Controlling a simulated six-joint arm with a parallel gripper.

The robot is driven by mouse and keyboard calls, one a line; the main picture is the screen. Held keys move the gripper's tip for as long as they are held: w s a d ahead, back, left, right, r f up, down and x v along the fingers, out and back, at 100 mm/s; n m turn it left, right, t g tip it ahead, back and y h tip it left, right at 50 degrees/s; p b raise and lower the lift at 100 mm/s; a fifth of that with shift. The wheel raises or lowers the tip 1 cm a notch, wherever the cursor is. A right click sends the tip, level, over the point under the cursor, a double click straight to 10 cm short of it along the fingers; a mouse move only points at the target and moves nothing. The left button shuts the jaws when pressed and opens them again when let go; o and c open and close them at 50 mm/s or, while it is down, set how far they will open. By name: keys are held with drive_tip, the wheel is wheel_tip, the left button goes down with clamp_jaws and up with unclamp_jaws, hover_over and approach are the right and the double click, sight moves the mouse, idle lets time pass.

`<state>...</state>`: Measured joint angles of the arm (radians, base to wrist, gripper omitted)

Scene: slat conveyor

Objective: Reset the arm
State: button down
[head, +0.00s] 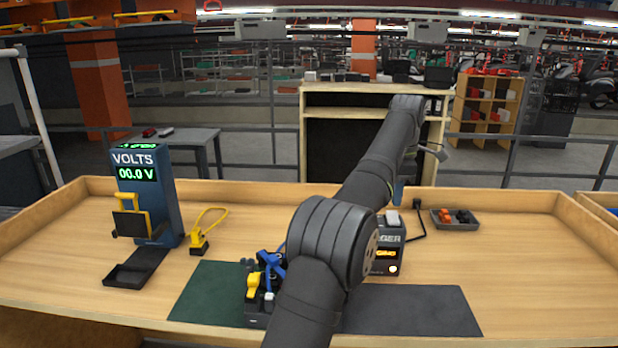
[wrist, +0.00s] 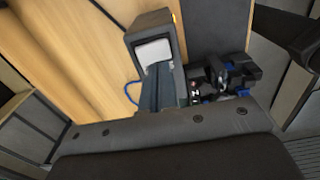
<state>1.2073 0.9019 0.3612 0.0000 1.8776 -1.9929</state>
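My arm reaches from the front of the bench up over it, its wrist high behind the charger in the head view. The gripper is mostly hidden there by my own arm. In the wrist view two dark slate bars (wrist: 160,85) side by side, possibly my gripper's fingers, stand in front of the charger; I cannot tell whether they are open or shut. I see nothing clearly held. The charger (head: 387,255), a dark box with a lit orange display, is partly behind my arm. It shows in the wrist view (wrist: 171,37) with a pale pad.
A blue volts meter (head: 150,195) reading 00.0 V stands left, with a black tray (head: 127,274) and a yellow connector (head: 199,246). Blue and yellow clamps (head: 268,275) are by a green mat (head: 204,292). A small parts tray (head: 455,219) is back right. The bench has raised wooden edges.

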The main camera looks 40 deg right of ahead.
sight(394, 218)
wheel_tip(394, 218, down, 4)
drive_tip(key=shift+f, duration=0.1)
drive_tip(key=shift+r, duration=0.3)
idle(0.4)
drive_tip(key=shift+r, duration=1.9)
drive_tip(key=w+a+f+t+y, duration=0.1)
drive_tip(key=w+a+t+y, duration=0.1)
drive_tip(key=a, duration=1.3)
drive_tip(key=w+a+f+t+y, duration=0.1)
drive_tip(key=a, duration=1.5)
wheel_tip(394, 218, down, 6)
drive_tip(key=shift+f, duration=0.15)
